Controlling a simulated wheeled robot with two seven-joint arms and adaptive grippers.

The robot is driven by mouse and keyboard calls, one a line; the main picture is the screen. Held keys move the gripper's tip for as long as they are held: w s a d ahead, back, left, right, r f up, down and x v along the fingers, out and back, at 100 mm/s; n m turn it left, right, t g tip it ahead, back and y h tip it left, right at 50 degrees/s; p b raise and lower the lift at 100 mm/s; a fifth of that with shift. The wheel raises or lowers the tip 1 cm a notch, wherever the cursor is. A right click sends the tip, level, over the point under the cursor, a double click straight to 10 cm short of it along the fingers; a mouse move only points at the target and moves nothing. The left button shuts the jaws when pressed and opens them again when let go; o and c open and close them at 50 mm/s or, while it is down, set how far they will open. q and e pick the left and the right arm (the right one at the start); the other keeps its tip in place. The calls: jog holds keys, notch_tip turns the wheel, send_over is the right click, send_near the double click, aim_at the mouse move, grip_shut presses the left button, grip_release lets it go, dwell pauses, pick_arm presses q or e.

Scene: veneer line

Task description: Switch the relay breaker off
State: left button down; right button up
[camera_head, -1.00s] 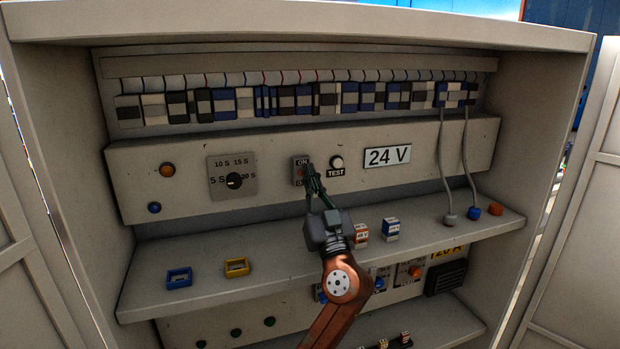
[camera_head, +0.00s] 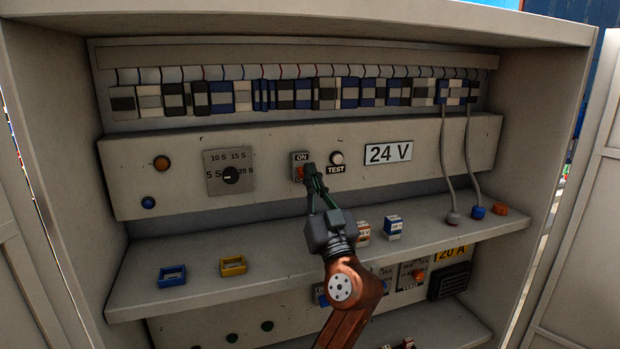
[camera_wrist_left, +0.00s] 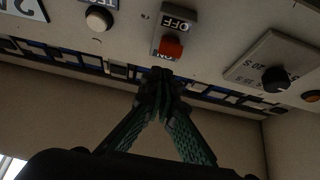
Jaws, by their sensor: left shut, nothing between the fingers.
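The relay breaker (camera_head: 296,158) is a small grey plate with an ON label at its top, on the panel between the dial and the TEST button. Its red lever (camera_head: 299,173) shows below that label. In the left wrist view, which is upside down, the lever (camera_wrist_left: 170,47) stands out beside a readable OFF label (camera_wrist_left: 178,22). My left gripper (camera_head: 311,168) is shut and empty, its fingertips at the breaker's right side in the head view. In the left wrist view the fingertips (camera_wrist_left: 160,76) are close to the lever; contact cannot be told. My right gripper is not in view.
The TEST button (camera_head: 337,158) and 24 V sign (camera_head: 388,153) are to the right, the dial (camera_head: 231,174) to the left. The shelf below holds a blue frame (camera_head: 172,275), a yellow frame (camera_head: 233,266) and small blocks (camera_head: 393,228). Cables (camera_head: 444,165) hang at right.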

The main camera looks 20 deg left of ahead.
pick_arm(q)
jog(key=s+d+f+b, duration=0.3)
jog(key=s+f, duration=0.1)
jog(key=f, duration=0.4)
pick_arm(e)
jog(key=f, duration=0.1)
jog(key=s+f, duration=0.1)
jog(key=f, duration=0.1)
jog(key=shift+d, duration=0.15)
pick_arm(q)
jog(key=shift+s, duration=0.1)
jog(key=shift+f, duration=0.1)
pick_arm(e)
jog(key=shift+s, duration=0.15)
